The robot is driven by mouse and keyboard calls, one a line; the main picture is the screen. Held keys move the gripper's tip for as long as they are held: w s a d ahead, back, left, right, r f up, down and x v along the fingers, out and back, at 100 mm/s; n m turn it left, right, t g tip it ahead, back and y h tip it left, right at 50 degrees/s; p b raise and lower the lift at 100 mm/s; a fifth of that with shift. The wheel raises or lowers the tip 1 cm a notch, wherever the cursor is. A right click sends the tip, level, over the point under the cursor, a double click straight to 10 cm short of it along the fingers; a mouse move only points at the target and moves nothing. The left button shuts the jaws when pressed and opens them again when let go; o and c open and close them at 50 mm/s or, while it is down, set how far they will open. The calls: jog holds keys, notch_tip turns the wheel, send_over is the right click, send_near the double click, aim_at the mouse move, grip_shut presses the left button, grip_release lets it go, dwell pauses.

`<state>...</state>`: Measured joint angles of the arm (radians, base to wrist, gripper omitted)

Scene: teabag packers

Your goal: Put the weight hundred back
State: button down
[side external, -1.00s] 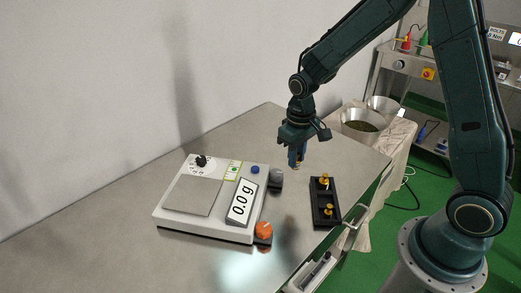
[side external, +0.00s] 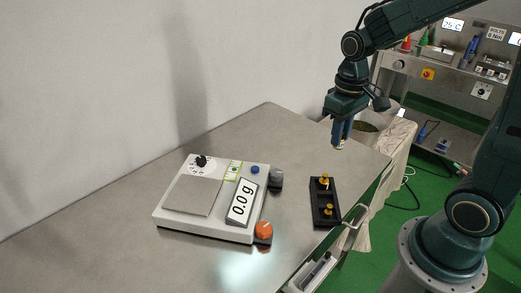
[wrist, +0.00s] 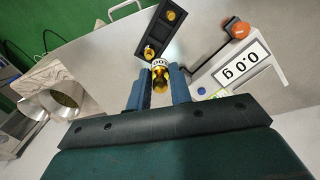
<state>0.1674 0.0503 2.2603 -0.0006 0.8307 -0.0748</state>
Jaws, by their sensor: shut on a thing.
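My gripper (side external: 341,146) is above the table's far right corner, higher than the weight holder and behind it. The holder also shows in the wrist view (wrist: 158,32).
A white scale (side external: 245,229) reading 0.0 g, with an empty plate (side external: 193,195), stands left of the holder. An orange knob (side external: 264,230) and a grey knob (side external: 276,178) sit at its right side. A metal bowl (wrist: 66,98) is beyond the table edge.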

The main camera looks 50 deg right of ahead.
notch_tip(320, 180, down, 16)
jog(key=shift+f, duration=0.1)
dwell(0.7)
jog(key=shift+f, duration=0.1)
jog(key=shift+f, duration=1.8)
